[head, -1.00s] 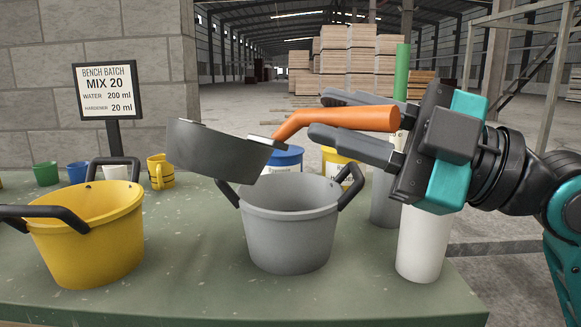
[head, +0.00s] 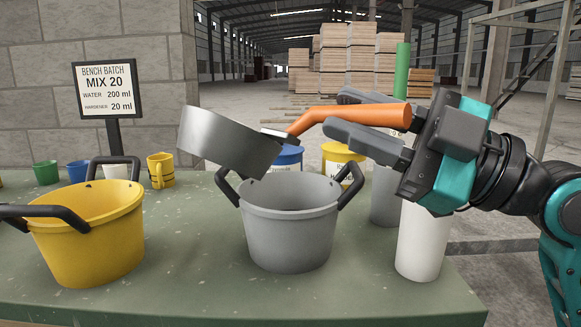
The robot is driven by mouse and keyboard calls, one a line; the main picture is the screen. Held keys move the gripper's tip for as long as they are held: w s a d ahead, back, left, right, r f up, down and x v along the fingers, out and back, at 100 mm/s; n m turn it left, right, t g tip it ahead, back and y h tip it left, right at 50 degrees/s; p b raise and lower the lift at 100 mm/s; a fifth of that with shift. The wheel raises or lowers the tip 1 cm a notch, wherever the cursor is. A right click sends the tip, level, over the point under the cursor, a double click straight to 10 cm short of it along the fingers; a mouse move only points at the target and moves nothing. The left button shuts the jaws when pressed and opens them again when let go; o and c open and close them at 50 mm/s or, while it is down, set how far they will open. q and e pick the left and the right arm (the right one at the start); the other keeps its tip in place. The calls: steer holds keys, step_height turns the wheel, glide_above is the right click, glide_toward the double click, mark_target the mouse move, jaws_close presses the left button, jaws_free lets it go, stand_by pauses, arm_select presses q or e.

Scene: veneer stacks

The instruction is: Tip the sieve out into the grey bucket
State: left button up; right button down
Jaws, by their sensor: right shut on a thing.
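The sieve (head: 225,140) is a grey metal drum with an orange handle (head: 340,118). It hangs tilted in the air above the left part of the grey bucket's rim, its left side higher than its right. The inside of the sieve is hidden, so I cannot tell what it holds. My right gripper (head: 365,120) is shut on the orange handle. The grey bucket (head: 290,240) stands upright on the bench with its two dark handles raised to the sides. The part of its inside that shows looks empty. My left gripper is not in view.
A yellow bucket (head: 88,245) stands left on the green bench (head: 190,285). A white cylinder (head: 422,243) and a grey one (head: 385,200) stand right of the grey bucket. Blue and yellow tubs, small cups and a sign (head: 107,90) stand behind.

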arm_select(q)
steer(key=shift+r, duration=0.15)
arm_select(e)
steer(key=shift+w+d+f+m+t, duration=0.3)
steer(key=shift+w+d+m+t, duration=0.1)
steer(key=shift+w+d+m, duration=0.25)
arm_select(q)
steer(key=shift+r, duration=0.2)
arm_select(e)
steer(key=shift+m, duration=0.25)
arm_select(q)
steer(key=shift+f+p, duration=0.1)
steer(key=shift+p, duration=0.3)
arm_select(e)
steer(key=shift+w+d+m, duration=0.15)
steer(key=shift+d+m, duration=0.05)
steer(key=shift+m, duration=0.1)
